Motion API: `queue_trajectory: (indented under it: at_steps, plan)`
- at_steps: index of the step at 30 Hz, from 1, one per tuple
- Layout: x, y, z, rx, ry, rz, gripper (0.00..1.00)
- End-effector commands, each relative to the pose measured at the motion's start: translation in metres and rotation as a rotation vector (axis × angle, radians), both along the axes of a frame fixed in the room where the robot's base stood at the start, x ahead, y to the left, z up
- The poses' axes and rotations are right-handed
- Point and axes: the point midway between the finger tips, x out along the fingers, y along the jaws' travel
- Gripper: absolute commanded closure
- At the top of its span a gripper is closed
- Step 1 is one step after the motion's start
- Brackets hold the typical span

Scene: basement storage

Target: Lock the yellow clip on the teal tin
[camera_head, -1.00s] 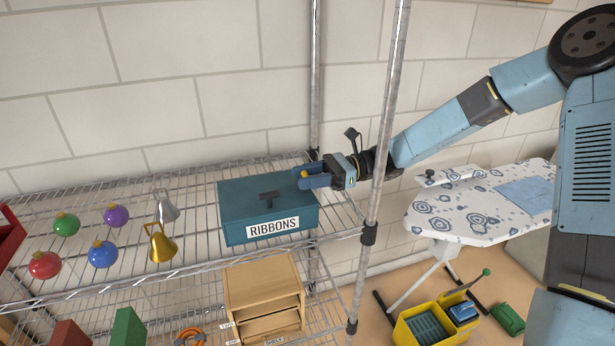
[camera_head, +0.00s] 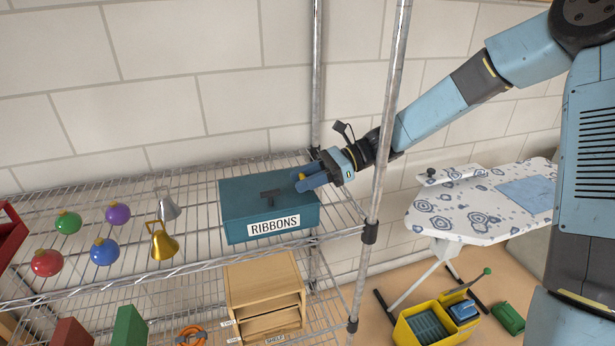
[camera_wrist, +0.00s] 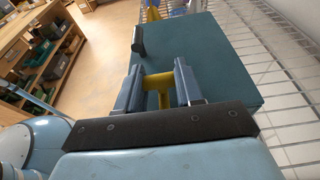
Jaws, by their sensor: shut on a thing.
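The teal tin (camera_head: 238,205) with a "RIBBONS" label and a dark T-shaped handle on its lid stands on the wire shelf. It also shows in the wrist view (camera_wrist: 222,62). My gripper (camera_head: 306,182) is at the tin's right end, reaching in from the right past the shelf post. In the wrist view my gripper (camera_wrist: 157,85) is shut on the yellow clip (camera_wrist: 158,82), with one blue finger on each side of it. In the head view only a bit of yellow shows between the fingers. The clip's lower end is hidden by my gripper.
A metal shelf post (camera_head: 385,125) stands close in front of my arm. Baubles and a gold bell (camera_head: 161,243) sit left of the tin. A wooden drawer box (camera_head: 262,285) is below. An ironing board (camera_head: 480,212) stands to the right.

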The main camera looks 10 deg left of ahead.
Motion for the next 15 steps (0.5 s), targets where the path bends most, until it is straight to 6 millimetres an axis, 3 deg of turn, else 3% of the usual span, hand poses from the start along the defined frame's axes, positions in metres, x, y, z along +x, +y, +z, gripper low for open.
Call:
queue_trajectory:
  at_steps: [15]
  plan:
    - [-0.0011,0.0025,-0.0037,-0.086,-0.055,-0.002,0.94]
